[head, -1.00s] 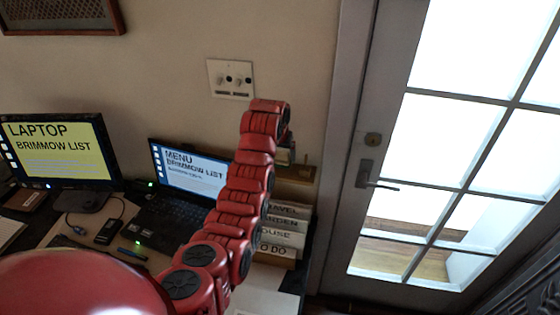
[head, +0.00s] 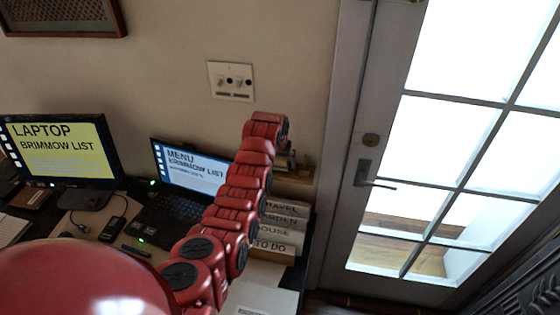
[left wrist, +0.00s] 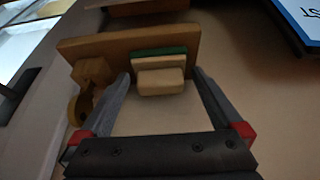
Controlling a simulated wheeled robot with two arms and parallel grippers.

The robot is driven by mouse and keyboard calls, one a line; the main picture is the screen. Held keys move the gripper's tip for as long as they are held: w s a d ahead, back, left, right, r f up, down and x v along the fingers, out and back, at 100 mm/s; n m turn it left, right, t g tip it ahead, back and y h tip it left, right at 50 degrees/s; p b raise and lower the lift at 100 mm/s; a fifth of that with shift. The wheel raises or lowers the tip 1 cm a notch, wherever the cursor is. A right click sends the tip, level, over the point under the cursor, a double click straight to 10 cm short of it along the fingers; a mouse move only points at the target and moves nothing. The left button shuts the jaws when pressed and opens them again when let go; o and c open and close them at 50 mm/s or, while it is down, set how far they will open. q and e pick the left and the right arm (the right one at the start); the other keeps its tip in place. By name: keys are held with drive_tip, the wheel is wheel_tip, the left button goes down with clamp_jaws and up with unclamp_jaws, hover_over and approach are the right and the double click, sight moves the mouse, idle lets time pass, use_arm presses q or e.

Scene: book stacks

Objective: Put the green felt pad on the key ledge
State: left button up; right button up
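The wooden ledge (left wrist: 200,45) shows in the left wrist view, set against the wall; in the head view the ledge (head: 299,180) is partly behind my left arm. The green felt pad (left wrist: 158,51) shows as a thin green strip against the ledge, with pale wooden block layers (left wrist: 160,82) joined to or stacked on it. My left gripper (left wrist: 162,76) is open, its fingers on either side of the pale block with gaps showing. In the head view my arm hides most of this gripper. My right gripper is not in view.
A wooden piece with a rounded end (left wrist: 90,74) sits on the ledge beside the pad. Below the ledge are labelled boxes (head: 280,225). A laptop (head: 190,165) and a monitor (head: 62,150) stand left; a glazed door (head: 420,180) is at right.

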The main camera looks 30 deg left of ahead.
use_arm(q)
drive_tip(key=shift+r, duration=0.2)
drive_tip(key=shift+s+r, duration=0.2)
drive_tip(key=shift+r, duration=0.1)
drive_tip(key=v, duration=1.1)
drive_tip(key=shift+r, duration=0.1)
drive_tip(key=shift+s, duration=0.1)
